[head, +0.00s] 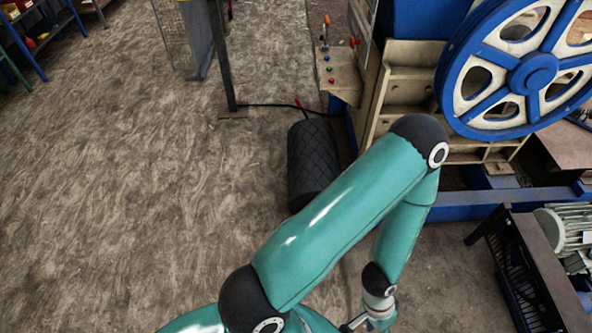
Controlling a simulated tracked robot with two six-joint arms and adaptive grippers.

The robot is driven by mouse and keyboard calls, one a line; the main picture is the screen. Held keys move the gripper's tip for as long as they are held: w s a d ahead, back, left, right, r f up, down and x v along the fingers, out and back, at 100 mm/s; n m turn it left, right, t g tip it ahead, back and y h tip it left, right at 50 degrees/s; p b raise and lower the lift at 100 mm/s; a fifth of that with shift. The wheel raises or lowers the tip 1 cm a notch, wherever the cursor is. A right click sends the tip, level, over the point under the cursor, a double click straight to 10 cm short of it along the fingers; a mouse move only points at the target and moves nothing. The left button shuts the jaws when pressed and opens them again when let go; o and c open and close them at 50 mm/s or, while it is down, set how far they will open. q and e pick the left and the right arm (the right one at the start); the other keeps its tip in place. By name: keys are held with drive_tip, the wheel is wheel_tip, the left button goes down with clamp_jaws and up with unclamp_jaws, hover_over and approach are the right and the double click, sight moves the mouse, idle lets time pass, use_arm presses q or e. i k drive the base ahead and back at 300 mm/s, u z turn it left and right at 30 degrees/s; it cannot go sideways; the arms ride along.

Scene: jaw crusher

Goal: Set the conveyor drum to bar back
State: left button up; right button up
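The conveyor drum (311,157) is a black cylinder with a diamond-patterned surface. It lies on the floor in the middle of the head view, its long axis running away from me. A small red-tipped part (300,104) shows at its far end. One teal arm, which I take as my left, rises from the bottom left of centre, passes across the drum's near right side and bends down. Only a small part of its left gripper (353,323) shows at the bottom edge, apart from the drum. Its fingers are mostly cut off. My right gripper is out of view.
A control box (345,80) with a lever and coloured buttons stands beyond the drum. The crusher with its blue-and-white flywheel (533,73) fills the right. A motor (566,234) and dark guard (530,265) stand at lower right. A post (222,60) stands behind. The left floor is clear.

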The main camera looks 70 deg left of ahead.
sight(313, 163)
drive_tip(key=z, duration=0.35)
drive_tip(key=k, duration=0.7)
drive_tip(key=u, duration=1.8)
drive_tip(key=k, duration=0.15)
drive_tip(key=u, duration=0.4)
drive_tip(key=i, duration=0.55)
drive_tip(key=k, duration=0.5)
drive_tip(key=u, duration=0.05)
